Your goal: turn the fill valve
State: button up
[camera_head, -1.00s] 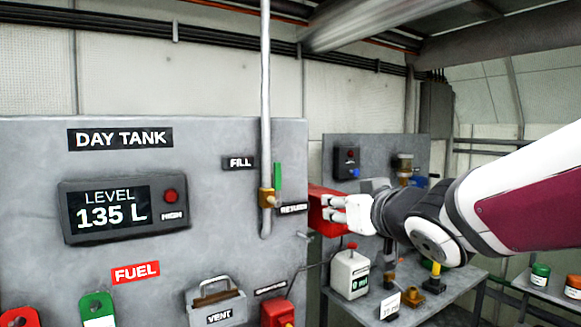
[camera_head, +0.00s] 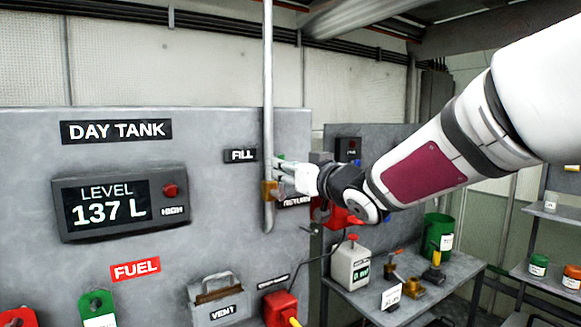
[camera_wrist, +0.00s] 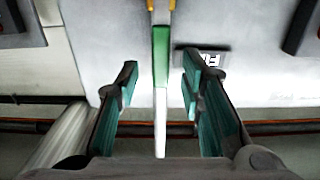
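The fill valve has a brass body (camera_head: 268,192) on a vertical grey pipe, beside the FILL label (camera_head: 240,155). Its green handle (camera_wrist: 160,58) points up along the pipe. In the head view the handle is mostly hidden behind my fingers. My gripper (camera_head: 284,170) is at the handle, just right of the pipe. In the wrist view its two teal-padded fingers are apart, one on each side of the handle, with gaps on both sides. The gripper is open and holds nothing. The level display (camera_head: 112,208) reads 137 L.
A RETURN label (camera_head: 296,201) and a red object lie right behind and below my gripper. A workbench with a white jug (camera_head: 350,266) stands at the right.

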jog(key=shift+x, duration=1.9)
jog(key=shift+c, duration=0.6)
grip_shut()
